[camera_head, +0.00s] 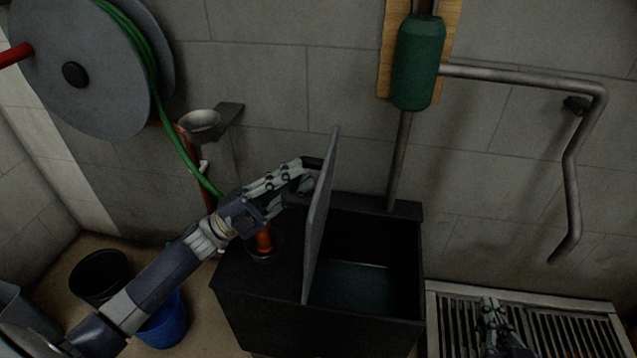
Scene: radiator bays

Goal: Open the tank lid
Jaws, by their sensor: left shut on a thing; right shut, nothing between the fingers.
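The dark tank (265,322) stands against the wall in the middle of the view. Its grey lid (322,215) is raised and stands nearly upright on edge across the tank. The right part of the tank is uncovered and shows a dark bluish inside (362,282). My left gripper (308,174) is shut at the upper left side of the lid, on a dark handle (313,162); the fingers partly hide it. My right gripper (488,304) is shut and empty, low over the floor grate at the lower right.
A hose reel (85,60) with a green hose (172,140) hangs at the upper left. A bracketed cup (200,122) is on the wall. A black bucket (98,278) and blue bucket (166,322) stand left. A green cylinder (418,62) and bent pipe (520,78) are right, above a grate (570,335).

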